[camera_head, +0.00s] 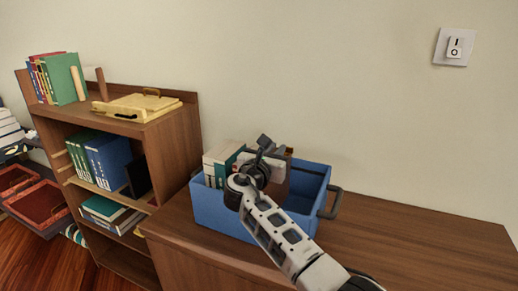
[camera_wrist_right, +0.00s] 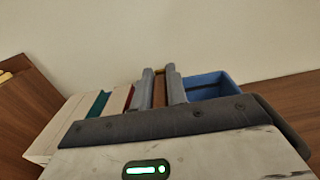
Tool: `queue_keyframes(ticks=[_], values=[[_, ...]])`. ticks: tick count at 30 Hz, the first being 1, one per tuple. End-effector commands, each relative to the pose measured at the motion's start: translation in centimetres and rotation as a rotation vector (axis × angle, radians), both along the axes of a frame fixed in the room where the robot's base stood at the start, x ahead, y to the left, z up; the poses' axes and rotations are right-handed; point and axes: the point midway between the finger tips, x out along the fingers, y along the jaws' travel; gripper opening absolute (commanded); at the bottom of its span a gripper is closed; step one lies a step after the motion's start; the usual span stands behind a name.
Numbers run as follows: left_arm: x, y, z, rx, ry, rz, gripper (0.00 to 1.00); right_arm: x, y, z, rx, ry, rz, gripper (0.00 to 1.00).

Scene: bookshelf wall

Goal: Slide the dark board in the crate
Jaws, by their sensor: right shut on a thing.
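The blue crate (camera_head: 222,215) stands on the low wooden cabinet, with its dark handle on the right side. My right gripper (camera_head: 266,158) is over the crate and partly hides its inside. It is shut on a brown, dark board (camera_wrist_right: 160,92), which stands upright between the two grey fingers in the right wrist view. The board (camera_head: 278,184) also shows in the head view, behind my wrist and within the crate's outline. Its lower edge is hidden, so I cannot tell whether it touches the crate floor. My left gripper is not in view.
White and teal books (camera_head: 218,163) stand in the crate's left part; a red one (camera_wrist_right: 127,98) shows beside them. The crate's right part (camera_wrist_right: 208,86) looks empty. A bookshelf (camera_head: 175,150) stands at left. The cabinet top (camera_head: 420,240) is clear at right.

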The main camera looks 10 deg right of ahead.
Motion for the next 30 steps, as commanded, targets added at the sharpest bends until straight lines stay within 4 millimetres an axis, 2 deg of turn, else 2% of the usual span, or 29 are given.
queue_keyframes(ticks=[1,10,15,29,30], values=[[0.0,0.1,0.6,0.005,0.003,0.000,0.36,-0.3,-0.5,0.2,-0.002,0.005,-0.004,0.00],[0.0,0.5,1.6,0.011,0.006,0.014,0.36,-1.4,-2.2,0.1,-0.002,0.005,-0.006,0.00],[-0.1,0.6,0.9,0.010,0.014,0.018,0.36,-1.4,-2.1,-0.2,-0.001,0.004,-0.006,0.00],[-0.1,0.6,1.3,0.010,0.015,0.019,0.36,-1.4,-2.0,-0.2,0.001,0.003,-0.004,0.00],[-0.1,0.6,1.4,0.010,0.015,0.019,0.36,-1.4,-2.0,-0.2,0.000,0.002,-0.004,0.23]])
